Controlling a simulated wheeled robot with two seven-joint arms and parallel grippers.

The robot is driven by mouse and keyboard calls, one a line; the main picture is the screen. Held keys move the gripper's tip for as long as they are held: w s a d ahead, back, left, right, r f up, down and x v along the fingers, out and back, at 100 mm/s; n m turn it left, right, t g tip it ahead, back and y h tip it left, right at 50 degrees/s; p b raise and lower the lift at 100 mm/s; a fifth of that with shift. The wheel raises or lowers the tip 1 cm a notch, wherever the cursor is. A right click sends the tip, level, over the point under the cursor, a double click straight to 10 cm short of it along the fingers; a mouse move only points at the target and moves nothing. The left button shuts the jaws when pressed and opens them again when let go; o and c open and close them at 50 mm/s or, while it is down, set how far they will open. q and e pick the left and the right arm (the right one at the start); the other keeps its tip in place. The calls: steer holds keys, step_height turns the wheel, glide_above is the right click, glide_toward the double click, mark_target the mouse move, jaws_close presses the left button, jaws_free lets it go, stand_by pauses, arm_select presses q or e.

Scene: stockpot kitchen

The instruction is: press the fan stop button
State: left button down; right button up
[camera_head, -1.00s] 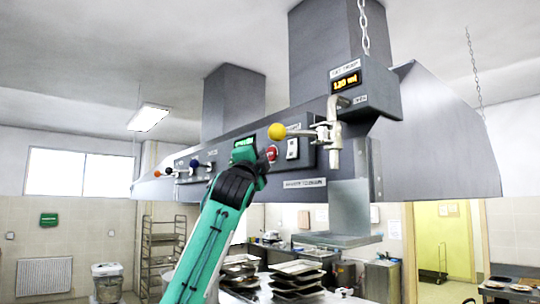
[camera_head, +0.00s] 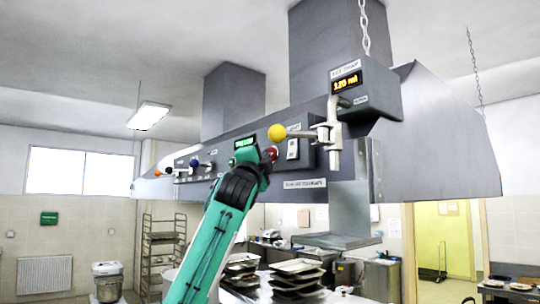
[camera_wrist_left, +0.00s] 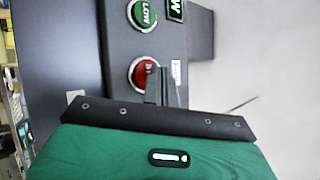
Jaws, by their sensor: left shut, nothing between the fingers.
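The red stop button (camera_head: 271,154) sits on the control panel of the grey extractor hood. In the left wrist view the red button (camera_wrist_left: 141,74) is partly covered by my fingers. My left gripper (camera_head: 264,161) is shut and empty, with its tips at the button; I cannot tell whether they touch it. In the left wrist view the shut fingers (camera_wrist_left: 160,80) overlap the button's right part. A green button marked LOW (camera_wrist_left: 144,14) is above the red one there, beside a small lit display (camera_wrist_left: 176,8). My right gripper is not in view.
A yellow ball-ended lever (camera_head: 277,132) sticks out just above and right of the button, on a pale valve fitting (camera_head: 331,133). Several coloured knobs (camera_head: 194,164) are on the hood further left. Stacked trays (camera_head: 297,268) lie on a counter below.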

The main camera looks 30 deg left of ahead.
arm_select(q)
steer(key=shift+w+d, duration=0.1)
steer(key=shift+w, duration=0.25)
stand_by(0.6)
steer(key=shift+s+a, duration=0.25)
steer(key=shift+s, duration=0.5)
steer(key=s, duration=0.1)
steer(key=s+a+b, duration=0.1)
steer(key=s, duration=0.2)
steer(key=shift+s+a, duration=0.3)
steer(key=shift+a, duration=0.1)
stand_by(0.6)
